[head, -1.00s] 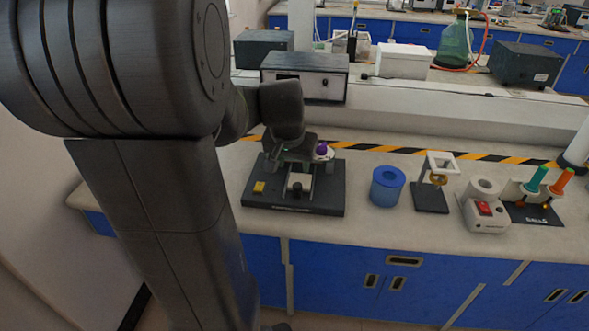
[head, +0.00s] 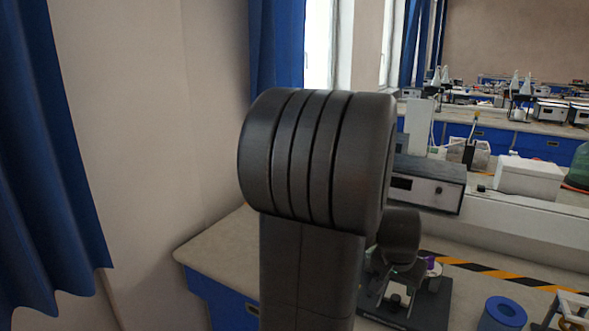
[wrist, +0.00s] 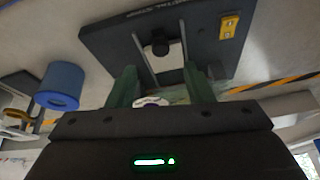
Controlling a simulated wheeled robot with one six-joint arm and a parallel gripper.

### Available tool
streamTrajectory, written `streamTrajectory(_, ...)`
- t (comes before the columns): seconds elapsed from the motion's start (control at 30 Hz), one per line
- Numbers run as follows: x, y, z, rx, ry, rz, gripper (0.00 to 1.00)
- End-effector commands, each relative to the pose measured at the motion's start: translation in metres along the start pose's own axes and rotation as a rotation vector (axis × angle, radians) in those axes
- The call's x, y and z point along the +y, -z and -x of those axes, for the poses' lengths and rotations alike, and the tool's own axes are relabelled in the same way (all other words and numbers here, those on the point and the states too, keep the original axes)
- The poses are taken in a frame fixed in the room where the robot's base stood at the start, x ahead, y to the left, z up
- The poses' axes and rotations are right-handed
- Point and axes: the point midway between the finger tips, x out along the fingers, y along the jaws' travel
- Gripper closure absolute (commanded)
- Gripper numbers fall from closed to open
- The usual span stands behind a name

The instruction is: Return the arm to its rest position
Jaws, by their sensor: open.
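My arm (head: 310,160) fills the middle of the head view, with its dark wrist part (head: 400,235) over the bench. My gripper (wrist: 160,80) shows in the wrist view as two green fingers spread apart. They are near a dark base plate (wrist: 100,45) with a black knob, a pale strip and a yellow block. A small white and purple piece (wrist: 150,102) shows between the fingers, and no grip on it is visible. In the head view the plate (head: 435,308) is partly hidden behind my arm.
A blue round holder (head: 503,313) stands right of the plate; it also shows in the wrist view (wrist: 60,86). A grey box instrument (head: 430,184) and a white box (head: 530,178) stand behind. A wall and blue curtain (head: 50,170) are at left. The bench's left end (head: 215,250) is clear.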

Motion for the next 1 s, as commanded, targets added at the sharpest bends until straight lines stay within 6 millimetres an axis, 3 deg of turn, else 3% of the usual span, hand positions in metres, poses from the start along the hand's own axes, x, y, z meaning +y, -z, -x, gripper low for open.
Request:
streamTrajectory(0.2, 0.001, -0.001, -0.037, -0.003, -0.002, 0.001, 0.53)
streamTrajectory(0.5, 0.0, 0.0, -0.073, 0.0, 0.0, 0.0, 0.53)
streamTrajectory(1.0, 0.0, 0.002, -0.082, 0.002, 0.0, 0.0, 0.53)
